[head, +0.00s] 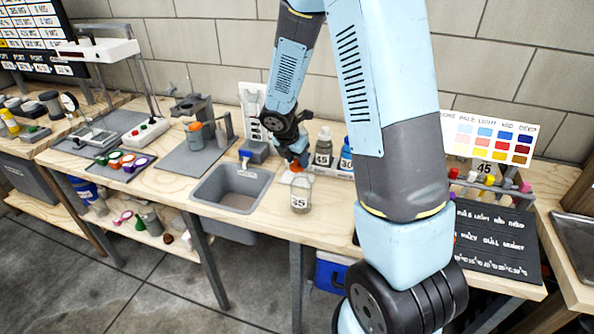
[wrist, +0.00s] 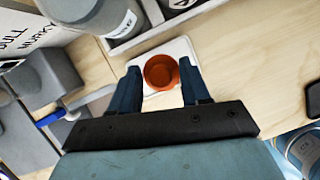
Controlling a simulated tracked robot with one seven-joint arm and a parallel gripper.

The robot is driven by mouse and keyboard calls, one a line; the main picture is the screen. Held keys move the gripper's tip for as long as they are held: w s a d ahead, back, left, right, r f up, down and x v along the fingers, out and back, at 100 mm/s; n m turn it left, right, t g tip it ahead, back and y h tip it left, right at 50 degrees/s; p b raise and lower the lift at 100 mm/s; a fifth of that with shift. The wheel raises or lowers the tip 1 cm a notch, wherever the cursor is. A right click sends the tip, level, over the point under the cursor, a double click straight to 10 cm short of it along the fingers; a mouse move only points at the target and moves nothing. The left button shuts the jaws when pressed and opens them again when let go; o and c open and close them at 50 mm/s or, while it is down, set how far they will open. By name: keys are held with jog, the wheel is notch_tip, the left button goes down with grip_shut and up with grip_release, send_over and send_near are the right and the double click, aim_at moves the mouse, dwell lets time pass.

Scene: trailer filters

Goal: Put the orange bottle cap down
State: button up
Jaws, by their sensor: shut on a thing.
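The orange bottle cap (wrist: 161,71) sits between my gripper's fingertips in the wrist view, its round open side facing the camera. My gripper (wrist: 158,84) is shut on it. A white square pad (wrist: 151,47) lies behind and below the cap; whether the cap touches it I cannot tell. In the head view my gripper (head: 297,157) points down at the bench, and the cap (head: 296,167) shows as a small orange spot at its tip. A clear bottle labelled 35 (head: 300,196) stands just in front of the gripper.
The grey sink (head: 232,188) is to the left of the gripper. A white tray (head: 333,173) behind and right holds bottles labelled 45 (head: 323,150) and 30 (head: 346,158). A grey block with a blue tap (head: 256,151) stands close behind left. A black board (head: 490,240) lies farther right.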

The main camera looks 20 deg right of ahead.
aim_at(295, 168)
jog(key=shift+s+a+f, duration=0.1)
jog(key=shift+f, duration=2.2)
jog(key=o, duration=1)
jog(key=s+r+m, duration=0.3)
jog(key=s+r, duration=0.1)
jog(key=r, duration=0.6)
jog(key=s+r+m, duration=0.3)
jog(key=s+r, duration=0.1)
jog(key=r, duration=0.6)
jog(key=s+r+m+t+y, duration=0.1)
jog(key=s+r+m, duration=0.5)
jog(key=s+m, duration=0.4)
jog(key=s+r+m+t+y, duration=0.1)
jog(key=s+r+m+y, duration=0.1)
jog(key=s+r+m, duration=0.5)
jog(key=s+m, duration=0.2)
jog(key=s, duration=0.1)
jog(key=shift+d+m+t, duration=0.3)
jog(key=shift+m+t, duration=0.1)
